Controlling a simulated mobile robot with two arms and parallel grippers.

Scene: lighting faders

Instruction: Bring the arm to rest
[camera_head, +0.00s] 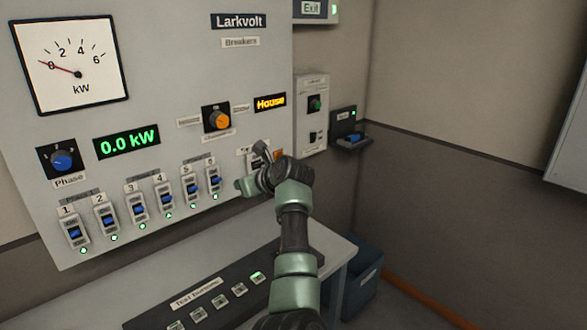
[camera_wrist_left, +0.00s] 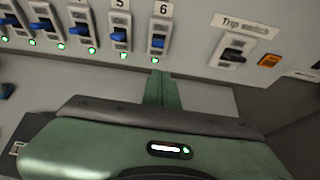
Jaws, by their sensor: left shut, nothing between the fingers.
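My left arm (camera_head: 296,235) rises from the bottom of the head view toward the breaker panel (camera_head: 190,60). Its gripper (camera_head: 243,186) is shut and empty, with its fingertips just right of and below breaker 6 (camera_head: 214,181). In the left wrist view the shut green fingers (camera_wrist_left: 162,88) point at the panel below breaker 6 (camera_wrist_left: 158,41); I cannot tell whether they touch it. The trip switch (camera_wrist_left: 236,48) is to the right of the fingers in that view. In the head view my wrist partly hides the trip switch area. My right gripper is in neither view.
A desk (camera_head: 330,247) with a button strip (camera_head: 205,300) stands below the panel, under my arm. A small grey box (camera_head: 313,110) and a dark wall unit (camera_head: 345,125) are right of the panel. A blue bin (camera_head: 363,285) stands beside the desk. The floor farther right looks clear.

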